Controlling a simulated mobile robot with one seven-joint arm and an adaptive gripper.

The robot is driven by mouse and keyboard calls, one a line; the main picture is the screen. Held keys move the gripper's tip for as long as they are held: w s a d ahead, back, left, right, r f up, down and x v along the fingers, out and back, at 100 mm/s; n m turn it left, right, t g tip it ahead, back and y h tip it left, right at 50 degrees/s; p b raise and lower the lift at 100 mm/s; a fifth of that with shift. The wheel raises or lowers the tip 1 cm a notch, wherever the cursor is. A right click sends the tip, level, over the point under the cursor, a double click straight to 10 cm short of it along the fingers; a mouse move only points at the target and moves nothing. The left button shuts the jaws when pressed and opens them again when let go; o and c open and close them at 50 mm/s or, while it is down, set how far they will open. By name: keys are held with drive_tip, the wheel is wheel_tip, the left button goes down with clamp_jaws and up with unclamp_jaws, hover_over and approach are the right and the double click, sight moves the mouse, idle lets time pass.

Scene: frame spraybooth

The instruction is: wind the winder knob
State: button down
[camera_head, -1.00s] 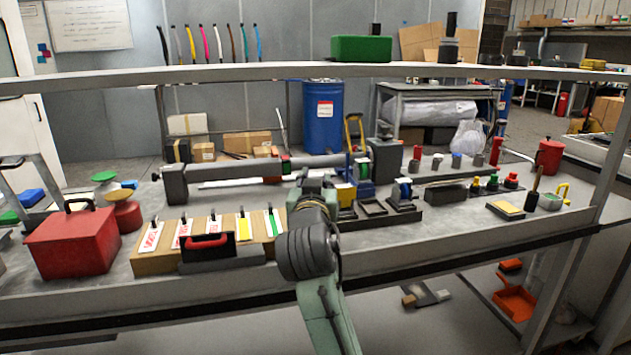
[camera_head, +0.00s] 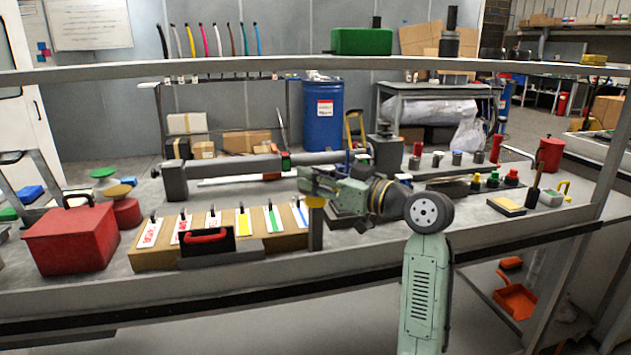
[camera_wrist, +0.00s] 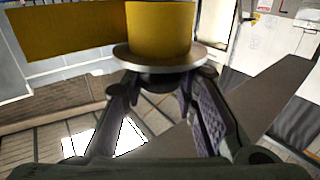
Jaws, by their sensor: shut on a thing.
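In the wrist view a yellow cylinder (camera_wrist: 160,30) with a pale metal flange (camera_wrist: 158,58) fills the upper middle, with a yellow bar (camera_wrist: 65,30) behind it to the left. I take the piece at the flange to be the winder knob. My gripper (camera_wrist: 157,82) is closed around its dark part just under the flange; the fingers hide the exact contact. In the head view my gripper (camera_head: 312,184) points left, above a small yellow piece (camera_head: 316,202) at the top of a grey upright post (camera_head: 315,232). The knob itself is not clear there.
Left of the post, a cardboard box (camera_head: 160,262) carries several coloured cards, with a black, red-handled case (camera_head: 207,250) in front. A red toolbox (camera_head: 70,240) stands further left. A long grey rail (camera_head: 230,165) lies behind. Jars and small tools stand on the right.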

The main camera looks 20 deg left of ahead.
drive_tip(key=n+g+y, duration=0.1)
drive_tip(key=n+g, duration=0.1)
drive_tip(key=g, duration=0.2)
drive_tip(key=shift+w+r+n, duration=0.1)
drive_tip(key=shift+n, duration=0.3)
drive_tip(key=n+g, duration=0.1)
drive_tip(key=g, duration=0.2)
drive_tip(key=n+g+p, duration=0.1)
drive_tip(key=n+g, duration=0.1)
drive_tip(key=shift+r+n+g, duration=0.15)
drive_tip(key=shift+n+g, duration=0.15)
drive_tip(key=shift+g, duration=0.1)
drive_tip(key=n+g+h+p, duration=0.2)
drive_tip(key=n+g, duration=0.1)
drive_tip(key=g, duration=0.2)
drive_tip(key=shift+f+n+g+h+p, duration=0.2)
drive_tip(key=shift+n+g+h+p, duration=0.2)
drive_tip(key=shift+n+h, duration=0.1)
drive_tip(key=shift+f+n+g+h, duration=0.15)
drive_tip(key=shift+n+g+h, duration=0.15)
drive_tip(key=shift+n+g, duration=0.15)
drive_tip(key=c, duration=1.3)
unclamp_jaws()
